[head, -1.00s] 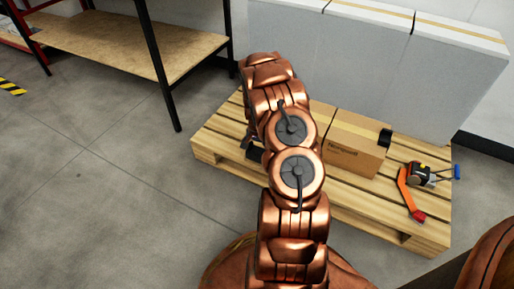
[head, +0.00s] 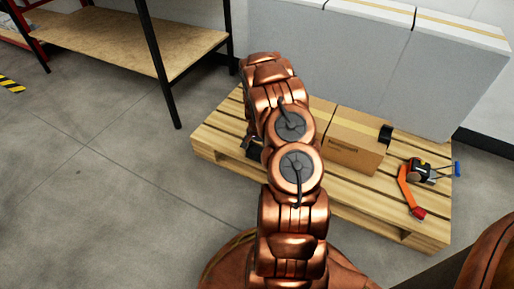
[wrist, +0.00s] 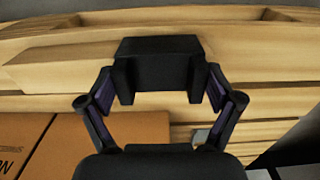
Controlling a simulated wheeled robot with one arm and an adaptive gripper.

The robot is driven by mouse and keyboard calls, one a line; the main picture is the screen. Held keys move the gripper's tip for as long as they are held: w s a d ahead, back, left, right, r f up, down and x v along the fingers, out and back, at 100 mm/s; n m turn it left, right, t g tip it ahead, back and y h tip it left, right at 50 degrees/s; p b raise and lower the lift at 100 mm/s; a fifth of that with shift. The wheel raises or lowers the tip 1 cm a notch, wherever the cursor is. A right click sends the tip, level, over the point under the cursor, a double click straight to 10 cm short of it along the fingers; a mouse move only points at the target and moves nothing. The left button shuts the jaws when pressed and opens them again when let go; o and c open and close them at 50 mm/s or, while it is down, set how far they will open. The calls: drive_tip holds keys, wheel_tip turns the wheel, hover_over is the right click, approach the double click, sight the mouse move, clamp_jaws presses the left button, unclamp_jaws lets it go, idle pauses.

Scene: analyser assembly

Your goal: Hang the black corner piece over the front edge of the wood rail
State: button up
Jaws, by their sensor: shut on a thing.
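The black corner piece (wrist: 158,62) is between the fingers of my gripper (wrist: 156,84) in the wrist view, which are shut on it from both sides. Behind it run pale wood boards of the pallet, one of them the wood rail (wrist: 60,68). The piece overlaps the rail in the picture; I cannot tell whether they touch. In the head view, my arm covers most of the gripper, and a small dark part (head: 253,150) shows over the left end of the pallet (head: 215,152).
A cardboard box (head: 352,150) stands on the pallet with a black object (head: 386,134) at its right end. An orange-handled tool (head: 405,190) lies to its right. Grey-white blocks (head: 350,65) stand behind. A shelf (head: 120,40) is at upper left; the floor at left is clear.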

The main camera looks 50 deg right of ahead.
drive_tip(key=shift+f, duration=0.25)
idle(0.6)
drive_tip(key=o, duration=0.8)
drive_tip(key=shift+r, duration=0.1)
drive_tip(key=shift+r+p, duration=1.1)
drive_tip(key=shift+r, duration=2.3)
